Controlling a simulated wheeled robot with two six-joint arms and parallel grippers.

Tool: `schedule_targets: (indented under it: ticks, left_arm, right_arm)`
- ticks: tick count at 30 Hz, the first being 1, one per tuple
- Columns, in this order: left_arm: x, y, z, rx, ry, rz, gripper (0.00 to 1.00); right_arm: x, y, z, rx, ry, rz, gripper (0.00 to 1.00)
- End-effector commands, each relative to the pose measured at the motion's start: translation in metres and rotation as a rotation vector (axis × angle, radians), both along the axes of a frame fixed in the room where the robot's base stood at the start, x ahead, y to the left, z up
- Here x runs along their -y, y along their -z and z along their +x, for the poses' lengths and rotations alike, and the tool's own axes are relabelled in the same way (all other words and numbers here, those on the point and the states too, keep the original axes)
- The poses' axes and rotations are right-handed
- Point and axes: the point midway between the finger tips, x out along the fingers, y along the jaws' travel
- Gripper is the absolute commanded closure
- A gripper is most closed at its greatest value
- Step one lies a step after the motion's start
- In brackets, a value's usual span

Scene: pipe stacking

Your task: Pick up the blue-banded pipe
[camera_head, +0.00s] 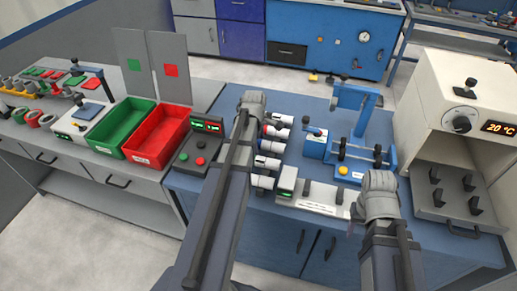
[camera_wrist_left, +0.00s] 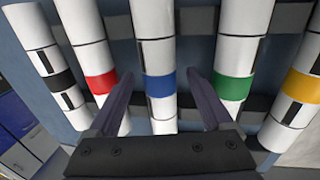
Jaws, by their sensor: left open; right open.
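The blue-banded pipe (camera_wrist_left: 160,88) is white with a blue band and lies in the middle of a row in the left wrist view. My left gripper (camera_wrist_left: 158,82) is open, with one finger on each side of this pipe near the blue band. I cannot tell whether the fingers touch it. In the head view my left gripper (camera_head: 252,104) is at the far end of its arm, beside the row of white pipes (camera_head: 268,162), and its fingers are hidden. My right gripper (camera_head: 377,186) is over the right part of the blue bench, its fingers mostly hidden.
The red-banded pipe (camera_wrist_left: 100,84) and green-banded pipe (camera_wrist_left: 233,88) flank the blue-banded one closely. Black-banded (camera_wrist_left: 61,80) and yellow-banded (camera_wrist_left: 301,86) pipes lie further out. A blue vise-like fixture (camera_head: 350,150) stands right of the row; a red bin (camera_head: 158,160) stands left.

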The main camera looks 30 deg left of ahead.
Motion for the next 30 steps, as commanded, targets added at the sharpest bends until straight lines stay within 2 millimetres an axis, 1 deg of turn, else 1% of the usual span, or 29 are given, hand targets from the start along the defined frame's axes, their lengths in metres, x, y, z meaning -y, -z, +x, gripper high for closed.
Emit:
schedule_targets:
  ticks: [5,6,27,28,30]
  left_arm:
    - [0.0001,-0.0009,0.0,0.0,0.0,0.0,0.16]
    - [0.0001,-0.0009,0.0,0.0,0.0,0.0,0.18]
    - [0.0,-0.0008,-0.0001,0.0,0.0,0.0,0.97]
    - [0.0,-0.0008,-0.0001,0.0,0.0,0.0,1.0]
    - [0.0,-0.0008,-0.0001,0.0,0.0,0.0,1.0]
  right_arm:
    - [0.0,-0.0009,0.0,0.0,0.0,0.0,0.5]
    - [0.0,-0.0009,0.0,0.0,0.0,0.0,0.5]
    - [0.0,-0.0008,0.0001,0.0,0.0,0.0,0.5]
    - [0.0,-0.0008,0.0001,0.0,0.0,0.0,0.5]
    - [0.0,-0.0008,0.0,0.0,0.0,0.0,0.5]
